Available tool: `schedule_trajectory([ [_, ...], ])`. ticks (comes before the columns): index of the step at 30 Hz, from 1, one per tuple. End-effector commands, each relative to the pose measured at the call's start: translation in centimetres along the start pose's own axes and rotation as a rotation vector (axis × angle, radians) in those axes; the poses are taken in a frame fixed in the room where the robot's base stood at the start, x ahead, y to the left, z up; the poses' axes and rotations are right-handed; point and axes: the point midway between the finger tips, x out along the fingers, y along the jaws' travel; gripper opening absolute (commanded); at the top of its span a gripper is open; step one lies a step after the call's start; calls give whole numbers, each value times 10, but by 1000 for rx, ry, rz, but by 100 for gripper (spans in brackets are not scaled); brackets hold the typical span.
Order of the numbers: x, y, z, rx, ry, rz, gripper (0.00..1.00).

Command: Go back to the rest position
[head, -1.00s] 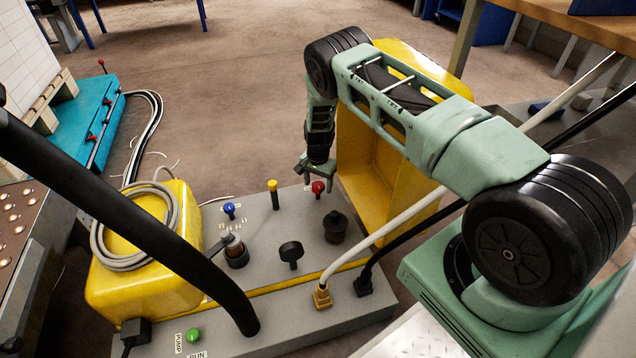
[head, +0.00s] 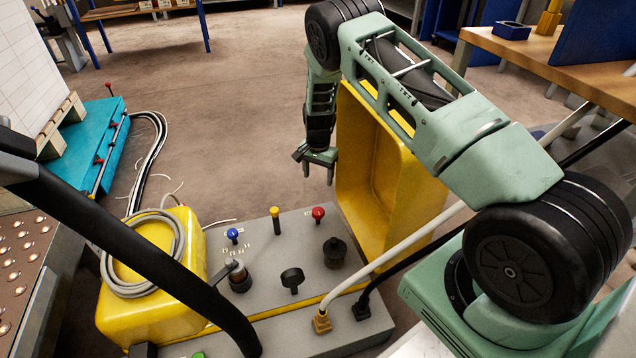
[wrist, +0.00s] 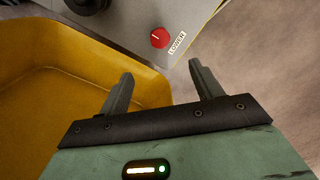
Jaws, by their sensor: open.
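My gripper (head: 319,168) is open and empty. In the head view it hangs fingers down above the far edge of the grey control panel (head: 262,262), apart from the red knob (head: 318,213) below it. In the wrist view the two fingers (wrist: 160,88) are spread with nothing between them. The red knob (wrist: 160,38) lies ahead of them, with a label reading LOWER beside it. A yellow bin-like housing (head: 400,190) stands close to the right of the gripper.
The panel also carries a blue knob (head: 232,234), a yellow knob (head: 275,214) and black controls. A coiled grey hose lies on the yellow box (head: 160,300) at left. A teal unit (head: 90,145) and wooden workbench (head: 560,55) stand farther off.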

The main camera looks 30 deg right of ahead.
Motion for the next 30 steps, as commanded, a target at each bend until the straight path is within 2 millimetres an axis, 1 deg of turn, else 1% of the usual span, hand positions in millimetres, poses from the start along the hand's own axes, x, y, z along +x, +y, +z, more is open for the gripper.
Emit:
schedule_trajectory([
  [1,-8,0,0,0,0,0,65],
  [6,-16,0,0,0,0,1,65],
  [23,-17,0,1,-2,0,0,65],
  [26,-30,-7,14,-34,-10,-11,65],
  [29,-60,-20,48,-118,-36,-34,65],
  [30,-75,-26,67,-167,-50,-45,65],
])
